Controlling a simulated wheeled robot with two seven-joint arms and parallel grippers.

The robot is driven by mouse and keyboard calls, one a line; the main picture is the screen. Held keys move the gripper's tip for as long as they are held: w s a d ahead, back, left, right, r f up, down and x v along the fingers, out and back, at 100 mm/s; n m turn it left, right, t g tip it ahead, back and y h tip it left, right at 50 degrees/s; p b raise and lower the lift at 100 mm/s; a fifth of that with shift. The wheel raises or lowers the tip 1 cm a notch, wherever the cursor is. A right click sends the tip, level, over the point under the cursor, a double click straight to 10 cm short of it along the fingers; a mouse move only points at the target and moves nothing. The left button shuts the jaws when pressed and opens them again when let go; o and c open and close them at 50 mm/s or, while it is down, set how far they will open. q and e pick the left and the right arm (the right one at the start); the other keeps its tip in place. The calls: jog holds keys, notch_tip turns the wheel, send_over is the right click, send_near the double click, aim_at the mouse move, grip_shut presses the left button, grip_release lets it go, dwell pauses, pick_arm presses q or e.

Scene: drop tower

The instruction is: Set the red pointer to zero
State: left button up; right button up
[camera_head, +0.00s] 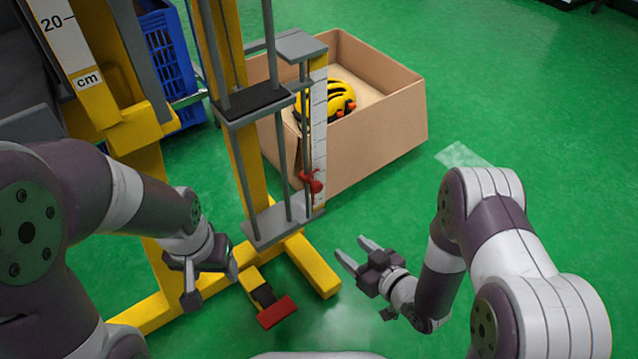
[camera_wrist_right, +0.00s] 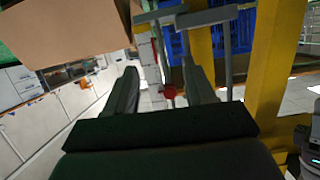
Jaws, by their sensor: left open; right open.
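The red pointer (camera_head: 313,184) sits low on a thin rod beside a white scale strip (camera_head: 319,130) on the yellow and grey tower (camera_head: 230,130). In the right wrist view the red pointer (camera_wrist_right: 170,91) shows between the fingertips, further off. My right gripper (camera_head: 355,256) is open and empty, to the right of and below the pointer, apart from it. In its wrist view my right gripper (camera_wrist_right: 165,90) has its fingers spread. My left gripper (camera_head: 208,290) is open and empty, left of the tower's base. The scale's numbers are too small to read.
A red pedal (camera_head: 277,312) lies at the tower's foot. A blue crate (camera_head: 168,60) stands at the back left. The green floor on the right is clear.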

aim_at(319, 189)
notch_tip(319, 189, up, 7)
jog(key=w+a+t+y, duration=0.1)
jog(key=w+t+y, duration=0.1)
jog(key=t+y, duration=0.1)
jog(key=shift+n+h, duration=0.3)
jog(key=b+x, duration=0.6)
jog(key=x, duration=0.6)
jog(key=shift+f, duration=0.1)
jog(key=shift+w+a, duration=0.1)
jog(key=shift+w, duration=0.2)
jog(key=shift+c, duration=0.3)
grip_shut()
